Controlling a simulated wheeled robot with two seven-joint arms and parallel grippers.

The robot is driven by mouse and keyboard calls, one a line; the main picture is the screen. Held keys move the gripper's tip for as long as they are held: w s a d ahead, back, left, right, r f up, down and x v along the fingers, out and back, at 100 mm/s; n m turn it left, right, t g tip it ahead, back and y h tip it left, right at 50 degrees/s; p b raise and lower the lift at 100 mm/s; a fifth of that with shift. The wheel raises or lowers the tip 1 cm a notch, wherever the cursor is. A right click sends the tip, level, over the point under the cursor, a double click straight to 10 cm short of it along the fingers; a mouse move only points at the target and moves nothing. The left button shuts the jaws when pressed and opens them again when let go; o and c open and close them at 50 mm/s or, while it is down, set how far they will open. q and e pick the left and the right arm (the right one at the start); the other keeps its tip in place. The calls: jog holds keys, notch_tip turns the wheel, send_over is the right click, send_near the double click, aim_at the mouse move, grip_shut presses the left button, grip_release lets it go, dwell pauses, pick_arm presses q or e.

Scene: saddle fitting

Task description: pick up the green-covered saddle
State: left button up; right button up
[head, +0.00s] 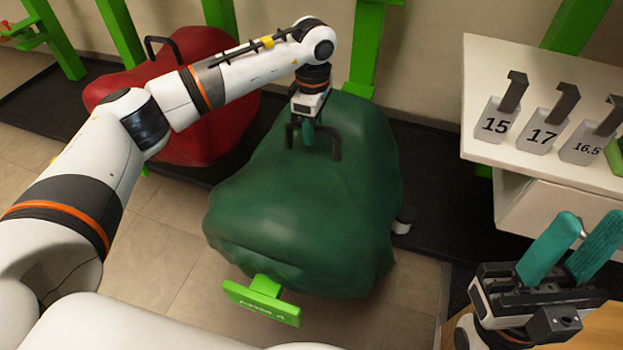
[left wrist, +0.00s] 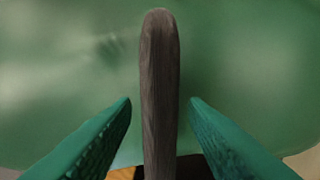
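The green-covered saddle (head: 300,215) sits on a green stand in the middle of the head view, with a dark handle (head: 336,143) on its top. My left gripper (head: 308,142) is at this handle, pointing down. In the left wrist view the handle bar (left wrist: 160,60) runs between the two teal fingers of my left gripper (left wrist: 160,100), with a gap on each side, so the gripper is open. I cannot tell how far down the fingers reach around the bar. My right gripper (head: 590,226) is open and empty at the lower right, away from the saddle.
A red-covered saddle (head: 215,125) with a dark handle stands behind my left arm. A white bench (head: 485,75) at the right holds gauges marked 15 (head: 495,122), 17 (head: 543,132) and 16.5 (head: 588,148). Green posts stand along the wall. Tiled floor (head: 165,260) is clear at the left.

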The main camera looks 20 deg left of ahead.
pick_arm(q)
jog(key=shift+f, duration=0.2)
dwell(0.5)
jog(key=shift+c, duration=0.6)
grip_shut()
dwell(0.6)
jog(key=shift+r, duration=0.1)
